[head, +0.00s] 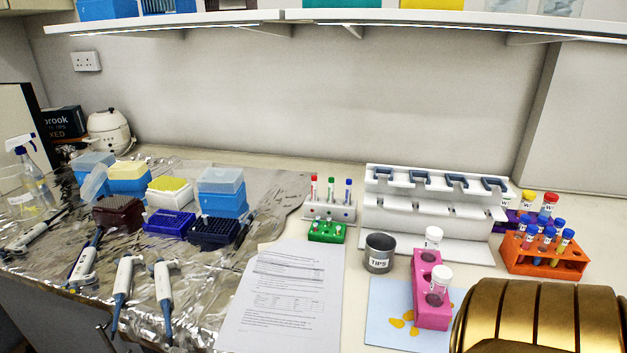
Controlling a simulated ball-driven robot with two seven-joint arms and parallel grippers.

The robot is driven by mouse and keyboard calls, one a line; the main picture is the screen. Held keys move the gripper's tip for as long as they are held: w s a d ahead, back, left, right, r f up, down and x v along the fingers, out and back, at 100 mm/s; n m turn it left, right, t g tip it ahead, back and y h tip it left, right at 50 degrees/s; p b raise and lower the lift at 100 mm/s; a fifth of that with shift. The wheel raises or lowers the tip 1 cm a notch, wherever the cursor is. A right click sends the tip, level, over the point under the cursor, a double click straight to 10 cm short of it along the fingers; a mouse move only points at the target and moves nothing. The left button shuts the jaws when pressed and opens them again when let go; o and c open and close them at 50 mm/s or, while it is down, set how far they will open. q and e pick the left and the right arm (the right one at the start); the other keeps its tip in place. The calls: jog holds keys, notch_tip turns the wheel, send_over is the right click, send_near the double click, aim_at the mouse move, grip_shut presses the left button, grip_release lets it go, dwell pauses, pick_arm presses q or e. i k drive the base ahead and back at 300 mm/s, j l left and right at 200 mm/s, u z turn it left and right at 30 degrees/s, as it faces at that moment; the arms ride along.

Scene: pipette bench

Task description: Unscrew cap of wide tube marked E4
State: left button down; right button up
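The small labels are too small to read, so I cannot tell which tube is marked E4. Neither of my grippers shows. A gold ribbed part of my own body fills the lower right corner, to the right of the pink rack.
A blue mat (385,325) lies by the pink rack. A TIPS cup (379,254), a white pipette stand (440,215) and an orange tube rack (542,262) are nearby. A printed sheet (285,295) lies left. Pipettes and tip boxes crowd the foil further left.

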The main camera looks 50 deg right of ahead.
aim_at(428, 255)
jog(key=z, duration=2.35)
jog(key=k+j, duration=0.1)
jog(key=k+z, duration=0.05)
jog(key=k, duration=0.05)
